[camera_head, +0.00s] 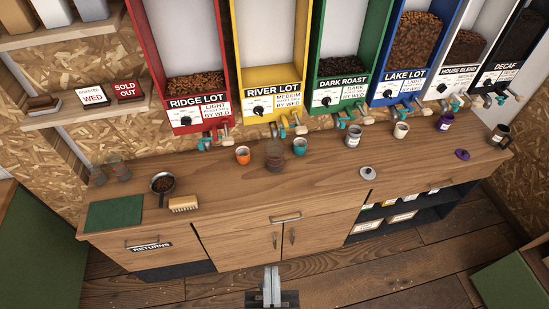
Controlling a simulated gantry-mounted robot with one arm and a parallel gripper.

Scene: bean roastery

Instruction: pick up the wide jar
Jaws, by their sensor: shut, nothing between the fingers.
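My gripper (271,272) is at the bottom middle of the picture, in front of the counter. Its fingers are together with nothing between them, and it is well apart from all the jars. A clear brownish glass jar (274,158) stands upright mid-counter, between an orange cup (242,155) and a teal cup (300,147). A labelled pale jar (353,137) stands further right, a purple jar (445,121) beyond it, and a dark jar (500,135) at the right end. Which one is the wide jar is hard to tell at this size.
The wooden counter (225,193) has free room along its front middle. Bean dispensers with taps overhang its back. Two clear glasses (120,168), a pan of beans (163,184), a brush (184,203) and a green mat (113,213) are left. A grey lid (367,173) and purple lid (462,154) lie right.

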